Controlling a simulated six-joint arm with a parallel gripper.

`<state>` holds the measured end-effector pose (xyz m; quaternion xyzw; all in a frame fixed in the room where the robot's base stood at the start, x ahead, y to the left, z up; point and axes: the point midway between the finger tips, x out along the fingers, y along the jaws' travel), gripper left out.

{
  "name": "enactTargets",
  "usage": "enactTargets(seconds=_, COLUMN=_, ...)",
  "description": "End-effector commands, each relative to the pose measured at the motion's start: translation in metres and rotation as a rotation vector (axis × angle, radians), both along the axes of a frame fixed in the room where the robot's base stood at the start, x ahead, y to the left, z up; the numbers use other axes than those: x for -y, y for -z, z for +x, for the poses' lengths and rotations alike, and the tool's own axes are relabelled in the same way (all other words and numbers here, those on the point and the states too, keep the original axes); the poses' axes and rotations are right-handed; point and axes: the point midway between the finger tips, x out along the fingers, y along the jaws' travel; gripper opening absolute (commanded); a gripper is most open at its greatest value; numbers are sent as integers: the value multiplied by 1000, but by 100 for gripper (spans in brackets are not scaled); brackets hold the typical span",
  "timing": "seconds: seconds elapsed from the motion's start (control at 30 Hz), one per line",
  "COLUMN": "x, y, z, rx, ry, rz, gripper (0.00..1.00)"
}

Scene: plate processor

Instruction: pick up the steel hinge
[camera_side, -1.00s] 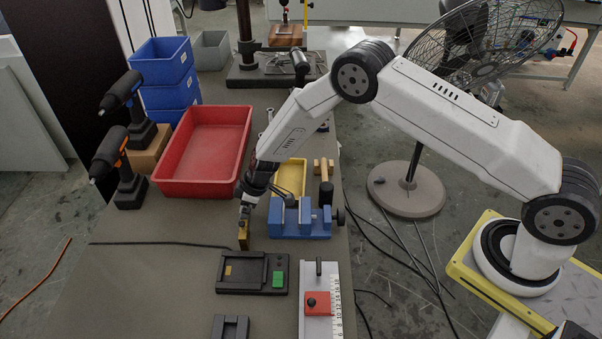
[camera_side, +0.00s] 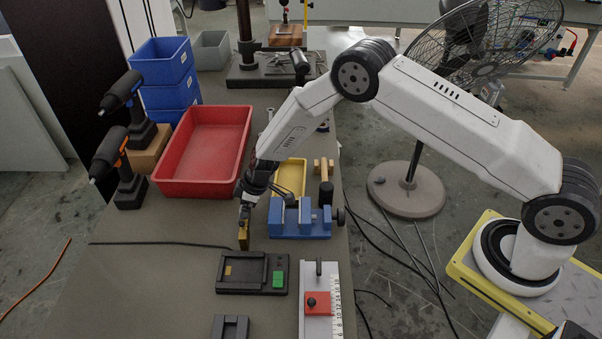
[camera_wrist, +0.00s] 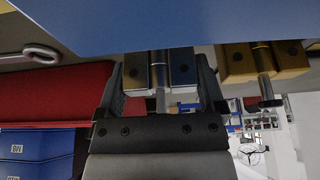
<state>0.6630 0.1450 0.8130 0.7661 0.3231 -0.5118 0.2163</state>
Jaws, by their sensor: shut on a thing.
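The steel hinge (camera_wrist: 160,75) is between the two fingers of my gripper (camera_wrist: 166,82) in the wrist view, with its silvery leaves and round pin showing. My gripper is shut on it. A brass hinge (camera_wrist: 237,64) is just to the right of my gripper there, apart from the steel one. In the side view my gripper (camera_side: 245,208) points down low over the table, left of the blue vise. The brass hinge (camera_side: 243,236) shows just below and in front of it. The steel hinge is too small to make out clearly in the side view.
The blue vise (camera_side: 300,220) stands close to the right of my gripper. A red tray (camera_side: 165,185) is behind and left, with a yellow tray (camera_side: 292,176) behind the vise. A black fixture (camera_side: 240,287) lies in front. The table to the left is mostly clear.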

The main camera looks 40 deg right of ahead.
Motion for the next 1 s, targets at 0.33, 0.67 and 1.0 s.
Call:
enactTargets(seconds=0.33, x=0, y=-31, z=1, rx=3, ry=-1, rz=1, gripper=13)
enactTargets(seconds=0.67, x=6, y=-65, z=-29, rx=1, ry=1, rz=2, gripper=13)
enactTargets(seconds=1.0, x=15, y=-98, z=-69, rx=0, ry=1, rz=1, gripper=13)
